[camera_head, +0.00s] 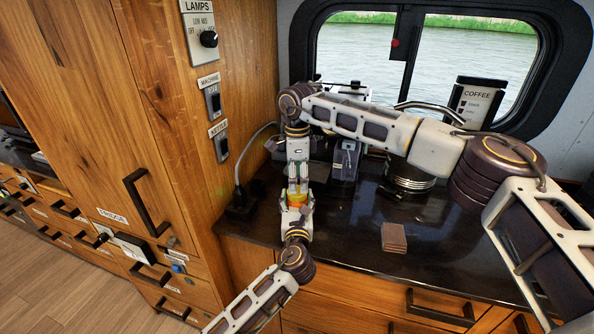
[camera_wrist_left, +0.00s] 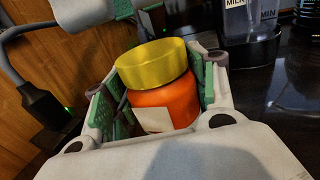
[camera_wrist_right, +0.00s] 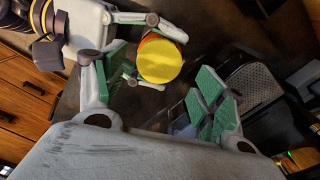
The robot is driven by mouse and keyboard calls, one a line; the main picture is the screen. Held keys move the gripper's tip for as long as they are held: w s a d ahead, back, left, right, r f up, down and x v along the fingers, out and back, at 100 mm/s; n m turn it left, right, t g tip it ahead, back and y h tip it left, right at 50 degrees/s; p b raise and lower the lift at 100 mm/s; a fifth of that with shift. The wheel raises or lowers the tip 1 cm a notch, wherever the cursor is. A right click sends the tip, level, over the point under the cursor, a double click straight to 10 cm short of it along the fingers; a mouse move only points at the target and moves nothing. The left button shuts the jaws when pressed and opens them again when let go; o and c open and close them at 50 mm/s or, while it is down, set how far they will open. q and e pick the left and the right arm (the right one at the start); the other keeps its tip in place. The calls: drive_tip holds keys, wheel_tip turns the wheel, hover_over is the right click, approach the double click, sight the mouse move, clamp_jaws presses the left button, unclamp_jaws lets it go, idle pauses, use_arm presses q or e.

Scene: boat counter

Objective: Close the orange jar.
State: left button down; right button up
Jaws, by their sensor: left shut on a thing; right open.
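The orange jar (camera_wrist_left: 165,105) stands upright with a yellow lid (camera_wrist_left: 152,64) on its mouth. I cannot tell whether the lid is fastened. My left gripper (camera_head: 297,207) is shut around the jar's body, with its green pads on both sides in the left wrist view. My right gripper (camera_head: 298,184) points down above the jar from the other side. It is open. In the right wrist view, the lid's round top (camera_wrist_right: 160,60) shows toward the far end between its spread green fingers, apparently without contact. In the head view, the grippers hide much of the jar.
The dark counter (camera_head: 345,240) has a small brown block (camera_head: 394,237) near its front edge. Machines stand at the back, with a coffee container (camera_head: 478,101) by the window. A wooden cabinet wall with switches (camera_head: 214,102) and a black plug (camera_head: 240,205) is close at left.

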sight(297, 205)
drive_tip(key=shift+f, duration=2.1)
drive_tip(key=c, duration=1.1)
drive_tip(key=shift+m, duration=0.3)
drive_tip(key=shift+m, duration=1.3)
drive_tip(key=o, duration=1.1)
